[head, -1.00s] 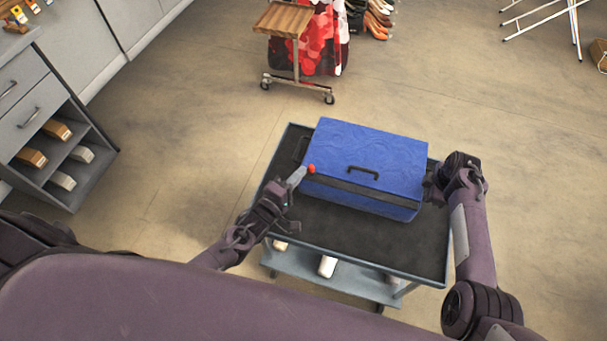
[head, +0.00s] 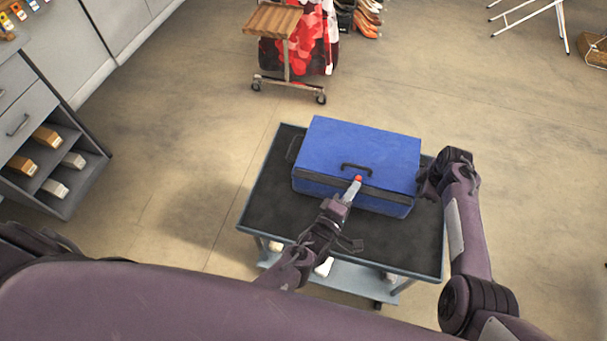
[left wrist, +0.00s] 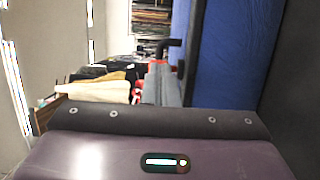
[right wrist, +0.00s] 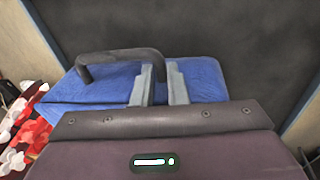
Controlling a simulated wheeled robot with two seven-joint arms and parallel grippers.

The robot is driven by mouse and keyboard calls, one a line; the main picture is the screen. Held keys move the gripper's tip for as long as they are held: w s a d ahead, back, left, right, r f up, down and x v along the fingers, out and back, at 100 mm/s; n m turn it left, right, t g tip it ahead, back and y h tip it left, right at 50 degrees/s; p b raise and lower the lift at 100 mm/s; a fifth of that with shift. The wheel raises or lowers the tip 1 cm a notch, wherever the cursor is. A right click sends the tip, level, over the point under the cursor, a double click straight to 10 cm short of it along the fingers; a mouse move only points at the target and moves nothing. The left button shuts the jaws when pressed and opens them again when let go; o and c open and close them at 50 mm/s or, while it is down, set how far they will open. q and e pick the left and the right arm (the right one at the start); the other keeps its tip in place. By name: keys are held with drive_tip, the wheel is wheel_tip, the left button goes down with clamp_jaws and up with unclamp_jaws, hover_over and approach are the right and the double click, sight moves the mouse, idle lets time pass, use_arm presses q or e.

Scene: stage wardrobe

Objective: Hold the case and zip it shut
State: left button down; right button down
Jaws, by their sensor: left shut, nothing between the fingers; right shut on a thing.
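My left gripper (head: 354,184) is shut at the middle of that near side. A small red piece (head: 357,178) is at its fingertips; it also shows in the left wrist view (left wrist: 157,62). I cannot tell whether they touch. My right gripper (head: 428,182) is shut on the case's right-end handle, a dark bar in the right wrist view (right wrist: 115,54). The band behind my left fingers is hidden.
The cart's dark top (head: 270,200) is bare left of and in front of the case. Pale items sit on its lower shelf (head: 345,280). A wheeled rack with red clothing (head: 310,45) stands beyond, and a grey cabinet (head: 35,130) stands at the left. Open floor surrounds the cart.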

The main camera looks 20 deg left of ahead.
use_arm(q)
drive_tip(key=shift+w+d+r, duration=0.1)
drive_tip(key=shift+d, duration=0.55)
use_arm(e)
drive_tip(key=shift+s+f, duration=0.1)
drive_tip(key=shift+s, duration=0.05)
use_arm(q)
drive_tip(key=shift+a, duration=0.1)
use_arm(e)
drive_tip(key=c, duration=1.4)
unclamp_jaws()
use_arm(q)
drive_tip(key=a+v, duration=0.2)
drive_tip(key=v, duration=1.1)
drive_tip(key=shift+w+a, duration=0.2)
drive_tip(key=shift+w, duration=0.25)
use_arm(e)
drive_tip(key=shift+o, duration=0.2)
